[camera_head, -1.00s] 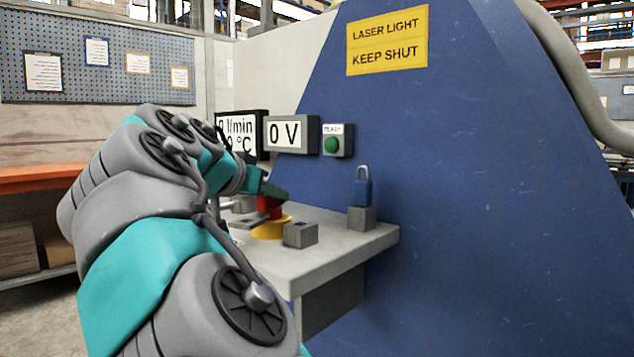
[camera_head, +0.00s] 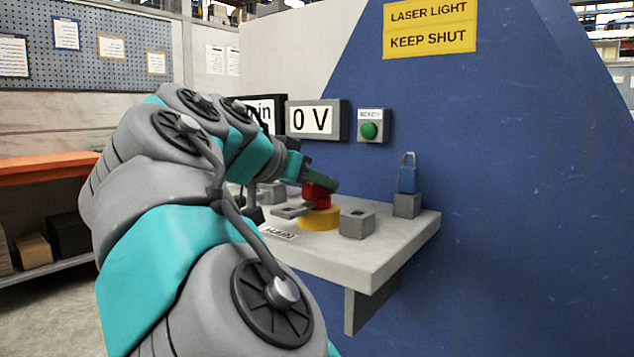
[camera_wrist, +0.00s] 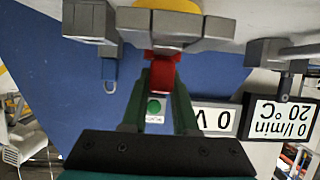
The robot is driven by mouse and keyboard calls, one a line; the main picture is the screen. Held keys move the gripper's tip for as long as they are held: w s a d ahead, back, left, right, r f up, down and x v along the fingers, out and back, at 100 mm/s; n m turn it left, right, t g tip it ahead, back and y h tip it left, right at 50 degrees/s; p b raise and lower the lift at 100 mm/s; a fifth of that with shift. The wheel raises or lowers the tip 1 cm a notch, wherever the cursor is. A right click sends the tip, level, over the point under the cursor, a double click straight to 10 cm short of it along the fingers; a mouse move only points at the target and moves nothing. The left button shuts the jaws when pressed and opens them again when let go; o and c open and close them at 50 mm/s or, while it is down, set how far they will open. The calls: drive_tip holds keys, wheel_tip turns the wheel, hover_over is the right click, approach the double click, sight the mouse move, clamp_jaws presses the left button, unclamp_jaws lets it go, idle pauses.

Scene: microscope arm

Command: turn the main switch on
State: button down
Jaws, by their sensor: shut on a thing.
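The main switch looks like a red handle (camera_head: 317,193) above a round yellow base (camera_head: 319,219) on the grey shelf. My gripper (camera_head: 318,181) is at the red handle, coming in from the left and above, and its jaws are shut on it. The wrist view is upside down. There the red handle (camera_wrist: 162,73) sits between the tips of the two green fingers, and the yellow base (camera_wrist: 170,5) shows at the top edge. Which way the handle is turned cannot be told. The display (camera_head: 314,120) beside it reads 0 V.
A grey block (camera_head: 357,224) stands close to the right of the yellow base. A blue padlock (camera_head: 408,178) is on another block at the blue wall. A green button (camera_head: 369,130) is on the wall. A second display (camera_wrist: 281,118) reads 0 l/min, 20 °C. The shelf's front right is clear.

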drive_tip(key=shift+r, duration=0.2)
drive_tip(key=c, duration=0.7)
unclamp_jaws()
drive_tip(key=shift+f, duration=0.1)
drive_tip(key=v, duration=0.7)
drive_tip(key=shift+s+a, duration=0.2)
drive_tip(key=shift+s, duration=0.1)
drive_tip(key=shift+d, duration=0.1)
